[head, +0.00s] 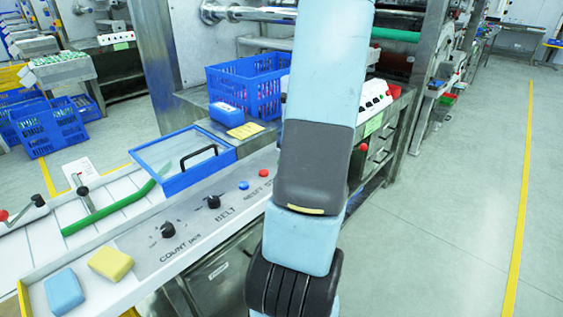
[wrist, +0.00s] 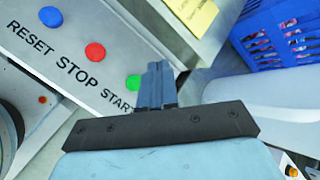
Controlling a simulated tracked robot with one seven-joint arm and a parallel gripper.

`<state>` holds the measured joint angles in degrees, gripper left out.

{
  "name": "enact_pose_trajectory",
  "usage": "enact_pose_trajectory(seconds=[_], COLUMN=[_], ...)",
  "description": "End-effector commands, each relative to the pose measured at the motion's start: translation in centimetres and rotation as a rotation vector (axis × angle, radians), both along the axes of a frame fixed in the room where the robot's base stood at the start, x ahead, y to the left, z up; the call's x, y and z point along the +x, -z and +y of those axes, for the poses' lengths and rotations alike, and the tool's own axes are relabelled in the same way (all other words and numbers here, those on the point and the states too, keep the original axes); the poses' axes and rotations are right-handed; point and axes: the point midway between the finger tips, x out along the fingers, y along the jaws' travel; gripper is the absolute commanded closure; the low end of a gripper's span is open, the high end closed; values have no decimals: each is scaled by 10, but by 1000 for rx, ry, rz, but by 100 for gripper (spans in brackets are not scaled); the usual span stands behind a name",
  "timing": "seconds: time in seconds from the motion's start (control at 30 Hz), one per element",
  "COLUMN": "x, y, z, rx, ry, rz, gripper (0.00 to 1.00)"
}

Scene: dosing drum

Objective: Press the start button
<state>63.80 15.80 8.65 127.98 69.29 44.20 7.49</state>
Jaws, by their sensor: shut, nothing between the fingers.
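The green start button (wrist: 134,82) is in the wrist view, on the pale panel above the end of the word START. My gripper (wrist: 158,68) is shut and empty, its fingertips just right of the green button in the picture. I cannot tell how far the fingers are from the panel. The red stop button (wrist: 95,51) and blue reset button (wrist: 51,16) lie in a row to the left. In the head view the panel (head: 140,262) shows a blue button (head: 243,185) and a red button (head: 263,172); my arm hides the green button and my gripper.
Two black knobs (head: 168,230) (head: 213,202) stand on the panel. A blue-framed lid (head: 183,160) with a black handle lies behind it. A blue basket (head: 246,85) stands on the machine, with a yellow note (head: 245,131) nearby. Open floor (head: 445,200) is at right.

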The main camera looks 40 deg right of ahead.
Motion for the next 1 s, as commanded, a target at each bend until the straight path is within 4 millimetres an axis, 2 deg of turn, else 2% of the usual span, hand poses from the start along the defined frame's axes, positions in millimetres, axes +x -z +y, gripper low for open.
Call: enact_pose_trajectory(seconds=[0.33,0.47,1.0], x=[0,0,0], y=[1,7,67], z=[0,0,0], rx=[0,1,1], ry=[0,-1,0], rz=[0,2,2], gripper=[100,100,100])
